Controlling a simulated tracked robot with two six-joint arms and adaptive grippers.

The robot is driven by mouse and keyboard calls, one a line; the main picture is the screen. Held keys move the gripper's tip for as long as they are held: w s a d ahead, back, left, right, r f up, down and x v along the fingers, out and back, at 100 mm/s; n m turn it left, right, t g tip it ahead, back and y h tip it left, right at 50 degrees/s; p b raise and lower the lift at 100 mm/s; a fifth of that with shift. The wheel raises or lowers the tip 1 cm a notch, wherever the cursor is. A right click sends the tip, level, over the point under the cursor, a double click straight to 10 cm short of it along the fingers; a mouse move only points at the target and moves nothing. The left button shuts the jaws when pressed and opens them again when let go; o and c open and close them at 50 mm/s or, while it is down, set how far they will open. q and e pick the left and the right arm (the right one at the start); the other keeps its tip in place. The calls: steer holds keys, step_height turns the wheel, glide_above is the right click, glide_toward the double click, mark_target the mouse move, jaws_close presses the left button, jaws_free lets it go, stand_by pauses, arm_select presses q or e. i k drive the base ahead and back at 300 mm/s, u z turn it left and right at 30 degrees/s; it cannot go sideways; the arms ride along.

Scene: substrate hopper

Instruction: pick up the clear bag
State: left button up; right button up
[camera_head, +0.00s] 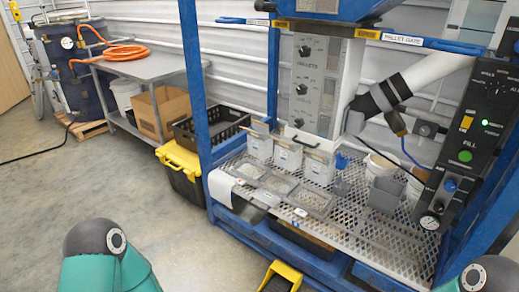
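I cannot pick out a clear bag with certainty. A pale, limp-looking white piece (222,186) lies at the left front corner of the perforated metal shelf, and I cannot tell whether it is a bag. Several whitish, see-through containers (288,156) stand in a row on the shelf below the control panel. Small shallow trays (313,201) with pale contents lie in front of them. Parts of my arms show at the bottom left and bottom right, but neither gripper is in view.
The blue hopper frame (197,90) surrounds the perforated shelf (375,236). White buckets and a grey bin (385,194) stand at its right, near a black FILL control box (470,140). A yellow-lidded black tote (182,172) stands left of the frame.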

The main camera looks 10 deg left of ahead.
mark_target(261, 148)
steer(key=u, duration=0.35)
steer(key=i, duration=0.65)
steer(key=u, duration=0.85)
steer(key=i, duration=2.1)
steer(key=z, duration=0.5)
